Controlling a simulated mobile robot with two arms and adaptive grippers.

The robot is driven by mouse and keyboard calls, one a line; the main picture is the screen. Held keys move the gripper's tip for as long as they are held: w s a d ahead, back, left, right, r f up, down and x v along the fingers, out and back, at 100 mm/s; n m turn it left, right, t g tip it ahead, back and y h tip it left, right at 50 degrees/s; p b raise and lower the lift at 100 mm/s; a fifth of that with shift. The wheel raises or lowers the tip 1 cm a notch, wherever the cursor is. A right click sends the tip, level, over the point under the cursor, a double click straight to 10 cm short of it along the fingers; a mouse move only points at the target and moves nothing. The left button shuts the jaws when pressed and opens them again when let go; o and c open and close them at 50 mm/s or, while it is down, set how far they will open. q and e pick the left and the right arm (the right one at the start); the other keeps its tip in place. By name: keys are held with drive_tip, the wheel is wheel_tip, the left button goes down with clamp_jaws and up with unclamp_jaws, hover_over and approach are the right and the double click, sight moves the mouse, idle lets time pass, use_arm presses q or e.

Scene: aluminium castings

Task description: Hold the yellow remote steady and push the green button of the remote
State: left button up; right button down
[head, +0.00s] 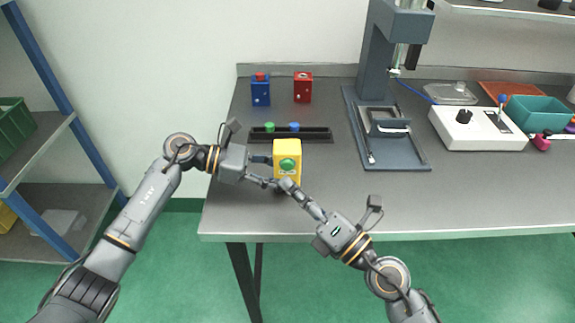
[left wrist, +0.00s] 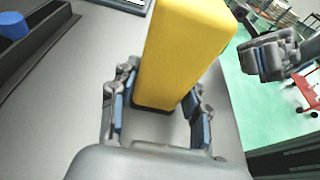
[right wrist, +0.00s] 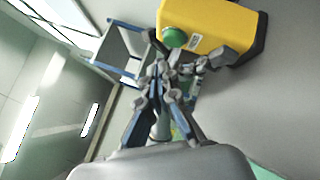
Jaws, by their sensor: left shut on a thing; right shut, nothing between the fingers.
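The yellow remote (head: 287,150) stands upright on the table near its front left part, with its green button (head: 287,165) on the side facing me. My left gripper (head: 272,172) is shut on the remote from the left; in the left wrist view the fingers (left wrist: 157,110) sit on both sides of the yellow body (left wrist: 185,50). My right gripper (head: 287,184) is shut and empty, its tips just in front of and below the green button. In the right wrist view the button (right wrist: 174,38) is a little beyond the fingertips (right wrist: 160,75). I cannot tell whether they touch.
Behind the remote lies a black tray (head: 318,135) with a green and a blue button. A blue box (head: 260,93) and a red box (head: 303,90) stand farther back. A grey press (head: 375,60) and a white control box (head: 475,130) are to the right. The table front right is clear.

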drive_tip(key=shift+w, duration=0.7)
idle(1.0)
drive_tip(key=shift+w, duration=0.4)
drive_tip(key=shift+w, duration=0.5)
idle(0.7)
drive_tip(key=shift+s, duration=0.9)
drive_tip(key=shift+s, duration=0.1)
